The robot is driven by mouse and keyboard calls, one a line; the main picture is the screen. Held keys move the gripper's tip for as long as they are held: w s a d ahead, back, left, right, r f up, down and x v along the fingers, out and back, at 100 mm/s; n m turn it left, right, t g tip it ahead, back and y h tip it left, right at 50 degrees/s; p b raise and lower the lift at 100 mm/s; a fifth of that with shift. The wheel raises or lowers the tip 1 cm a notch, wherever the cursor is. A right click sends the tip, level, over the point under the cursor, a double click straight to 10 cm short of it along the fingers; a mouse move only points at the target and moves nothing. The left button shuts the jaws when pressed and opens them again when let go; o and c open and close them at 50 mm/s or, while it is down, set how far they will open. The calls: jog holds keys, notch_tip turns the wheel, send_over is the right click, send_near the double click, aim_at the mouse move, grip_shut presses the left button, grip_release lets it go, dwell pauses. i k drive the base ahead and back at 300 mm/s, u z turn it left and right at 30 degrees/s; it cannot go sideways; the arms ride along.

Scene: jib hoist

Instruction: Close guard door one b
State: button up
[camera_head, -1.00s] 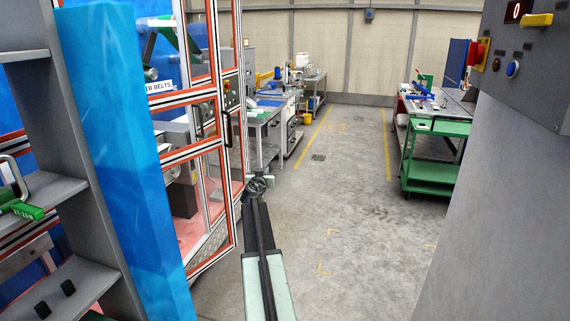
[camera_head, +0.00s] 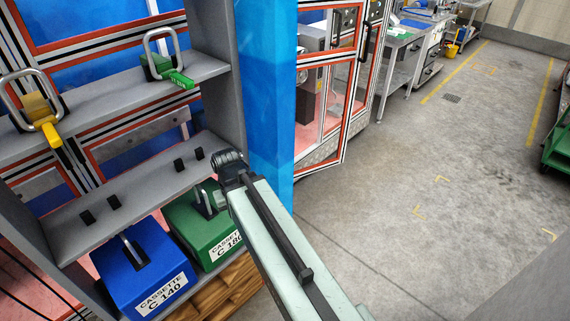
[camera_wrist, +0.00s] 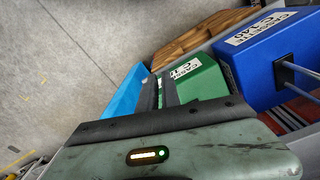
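A guard door with a red, white and black striped frame and clear panes (camera_head: 330,56) stands past the blue post in the head view. Its left part is hidden by the post, and its name label does not show now. A dark upright handle (camera_head: 366,42) is near its right edge. I cannot tell how far the door is open. My gripper (camera_head: 228,160) is left of the post, in front of the shelf and apart from the door. In the wrist view its two dark fingers (camera_wrist: 160,92) stand with a narrow gap, with nothing clearly held.
A blue post (camera_head: 268,90) stands between my gripper and the door. A grey shelf rack (camera_head: 130,185) holds a blue cassette (camera_head: 140,265), a green cassette (camera_head: 203,228), and yellow and green handled tools. Open floor (camera_head: 430,170) lies right of the door.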

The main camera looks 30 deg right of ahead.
aim_at(354, 55)
jog(key=z, duration=2)
jog(key=i, duration=1.85)
jog(key=u, duration=2)
